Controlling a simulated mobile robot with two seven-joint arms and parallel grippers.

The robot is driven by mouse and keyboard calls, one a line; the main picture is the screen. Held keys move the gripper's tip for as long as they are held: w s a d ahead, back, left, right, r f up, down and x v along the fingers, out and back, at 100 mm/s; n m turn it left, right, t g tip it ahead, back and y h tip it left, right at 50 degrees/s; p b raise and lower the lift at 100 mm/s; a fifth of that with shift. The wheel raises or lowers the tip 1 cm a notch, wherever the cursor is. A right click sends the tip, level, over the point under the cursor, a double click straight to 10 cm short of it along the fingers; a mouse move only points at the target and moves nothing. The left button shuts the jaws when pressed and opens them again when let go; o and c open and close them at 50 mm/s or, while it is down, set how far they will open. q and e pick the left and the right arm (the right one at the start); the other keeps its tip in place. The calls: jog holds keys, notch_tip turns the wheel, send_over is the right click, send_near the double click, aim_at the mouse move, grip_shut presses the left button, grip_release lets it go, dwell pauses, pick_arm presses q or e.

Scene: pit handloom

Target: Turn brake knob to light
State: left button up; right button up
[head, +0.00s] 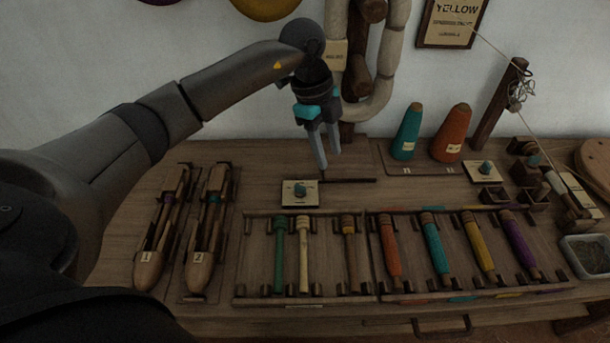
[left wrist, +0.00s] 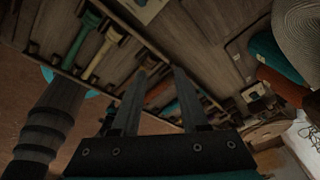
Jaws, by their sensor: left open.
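Two small pale plates with teal knobs are on the wooden bench, and I cannot read which one is the brake knob. One knob (head: 300,189) sits on a plate behind the left bobbin rack. The other knob (head: 486,168) is at the right, near the cones. My left gripper (head: 327,162) is open and empty, pointing down above the bench, behind and slightly right of the nearer knob, apart from it. In the left wrist view its two fingers (left wrist: 160,76) show spread, with a pale plate (left wrist: 146,8) cut off at the top edge. My right gripper is not seen.
Racks of coloured bobbins (head: 303,256) lie along the front, with two wooden shuttles (head: 202,255) at the left. Teal (head: 407,134) and orange (head: 453,134) cones stand behind. A post (head: 499,105) with thread is at the right. Thick pale rope (head: 388,70) hangs behind my gripper.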

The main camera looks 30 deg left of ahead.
aim_at(300, 186)
pick_arm(q)
jog(key=a+r+n+y, duration=0.1)
jog(key=a+n+y, duration=0.15)
jog(key=a, duration=0.45)
jog(key=shift+m+g, duration=0.25)
jog(key=shift+g, duration=0.15)
jog(key=f+b, duration=0.1)
jog(key=f, duration=0.3)
jog(key=f+b, duration=0.2)
jog(key=f, duration=0.3)
jog(key=f+b, duration=0.2)
jog(key=f, duration=0.2)
jog(key=shift+d+f, duration=0.25)
jog(key=shift+d, duration=0.05)
jog(key=shift+f+b, duration=0.5)
jog(key=shift+f, duration=0.1)
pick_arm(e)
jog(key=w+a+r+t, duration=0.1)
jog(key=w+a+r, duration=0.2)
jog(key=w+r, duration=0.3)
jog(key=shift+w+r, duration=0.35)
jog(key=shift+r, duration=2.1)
pick_arm(q)
grip_shut()
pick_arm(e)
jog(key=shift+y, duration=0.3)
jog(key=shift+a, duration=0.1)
